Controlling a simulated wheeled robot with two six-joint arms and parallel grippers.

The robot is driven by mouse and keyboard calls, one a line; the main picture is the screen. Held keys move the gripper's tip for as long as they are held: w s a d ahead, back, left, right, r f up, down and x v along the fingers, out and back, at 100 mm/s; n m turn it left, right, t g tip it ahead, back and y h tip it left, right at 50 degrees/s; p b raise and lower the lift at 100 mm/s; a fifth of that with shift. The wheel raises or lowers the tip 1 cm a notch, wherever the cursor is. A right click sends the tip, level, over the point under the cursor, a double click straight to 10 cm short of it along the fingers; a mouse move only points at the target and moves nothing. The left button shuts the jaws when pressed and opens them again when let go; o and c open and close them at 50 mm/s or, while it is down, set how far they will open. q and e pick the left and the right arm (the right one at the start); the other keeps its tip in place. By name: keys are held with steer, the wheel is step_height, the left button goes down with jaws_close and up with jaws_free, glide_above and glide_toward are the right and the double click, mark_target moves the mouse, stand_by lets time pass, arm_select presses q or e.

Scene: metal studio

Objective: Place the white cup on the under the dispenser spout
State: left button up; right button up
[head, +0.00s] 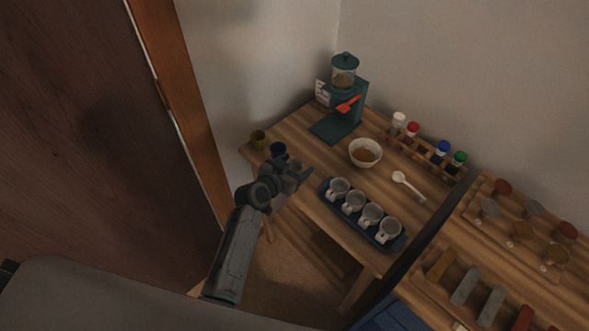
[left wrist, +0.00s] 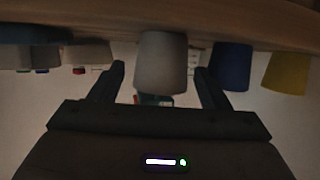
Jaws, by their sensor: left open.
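The dark green dispenser (head: 345,99) stands at the table's back corner, with a clear hopper, an orange lever and a flat base plate (head: 326,131). My left gripper (head: 301,170) is open over the table's left edge. In the left wrist view, which looks upside down, a plain whitish cup (left wrist: 161,62) is between or just beyond the open fingers (left wrist: 160,85); I cannot tell if they touch it. In the head view the gripper hides this cup. A blue cup (head: 279,150) and a yellow cup (head: 258,138) stand beside it. My right gripper is not in view.
A dark tray (head: 340,211) holds several white handled mugs right of the gripper. A bowl (head: 365,152) stands before the dispenser, with a white spoon (head: 408,184) and a rack of capped bottles (head: 423,152) to the right. The dispenser's base plate looks clear.

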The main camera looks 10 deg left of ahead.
arm_select(q)
steer(key=c, duration=1.1)
